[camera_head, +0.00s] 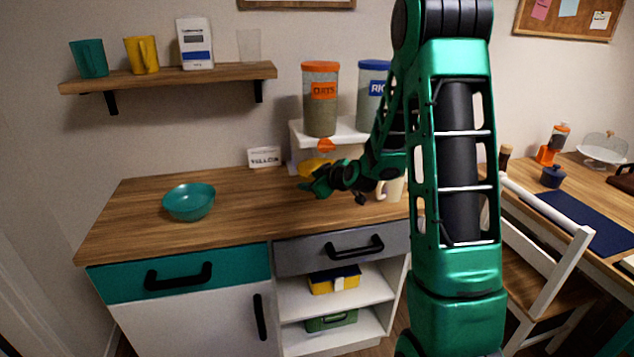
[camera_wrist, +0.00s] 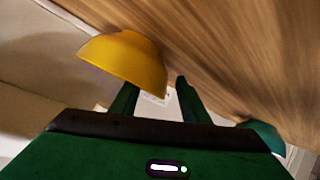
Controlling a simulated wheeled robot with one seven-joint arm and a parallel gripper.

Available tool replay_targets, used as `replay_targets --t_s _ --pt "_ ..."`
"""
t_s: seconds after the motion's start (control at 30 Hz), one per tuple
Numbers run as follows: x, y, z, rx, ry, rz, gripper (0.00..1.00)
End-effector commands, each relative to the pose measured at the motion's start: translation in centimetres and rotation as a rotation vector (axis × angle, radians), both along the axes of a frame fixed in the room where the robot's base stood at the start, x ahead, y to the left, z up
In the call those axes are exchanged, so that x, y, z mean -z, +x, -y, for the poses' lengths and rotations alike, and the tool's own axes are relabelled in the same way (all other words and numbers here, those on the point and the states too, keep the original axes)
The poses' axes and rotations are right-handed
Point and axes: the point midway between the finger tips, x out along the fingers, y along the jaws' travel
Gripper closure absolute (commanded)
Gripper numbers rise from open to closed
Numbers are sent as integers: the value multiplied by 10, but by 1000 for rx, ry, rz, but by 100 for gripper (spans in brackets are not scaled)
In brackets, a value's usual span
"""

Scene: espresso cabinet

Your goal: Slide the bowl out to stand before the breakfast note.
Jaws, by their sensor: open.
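A yellow bowl (camera_head: 314,167) is on the wooden cabinet top, beside the small white shelf stand and partly hidden by my gripper. It is large in the wrist view (camera_wrist: 122,62), close to one finger; I cannot tell whether they touch. My gripper (camera_head: 308,188) is low over the counter, pointing left, its fingers (camera_wrist: 157,88) apart with no object clearly held. A white note card (camera_head: 264,157) with dark lettering stands against the wall, left of the yellow bowl. A teal bowl (camera_head: 189,203) stands upright on the counter's left part; its edge shows in the wrist view (camera_wrist: 263,133).
A white shelf stand (camera_head: 345,132) holds an oats canister (camera_head: 320,100) and a blue-lidded canister (camera_head: 372,85). A cream mug (camera_head: 392,188) is behind my arm. The counter between the teal bowl and my gripper is clear. A wall shelf (camera_head: 170,79) hangs above.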

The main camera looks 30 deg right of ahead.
Motion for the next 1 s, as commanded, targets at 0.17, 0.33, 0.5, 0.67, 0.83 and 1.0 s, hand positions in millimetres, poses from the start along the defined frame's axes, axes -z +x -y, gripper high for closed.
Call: replay_targets --t_s 0.17,0.33,0.5,0.67,0.83,1.0 --pt "10 18 -1 -1 0 0 58" --pt "14 26 -1 0 0 1 58" --pt "14 28 -2 0 0 1 58" --pt "14 27 -2 0 0 1 61" --pt "15 27 -2 0 0 0 100" --pt "15 27 -2 -1 0 0 100"
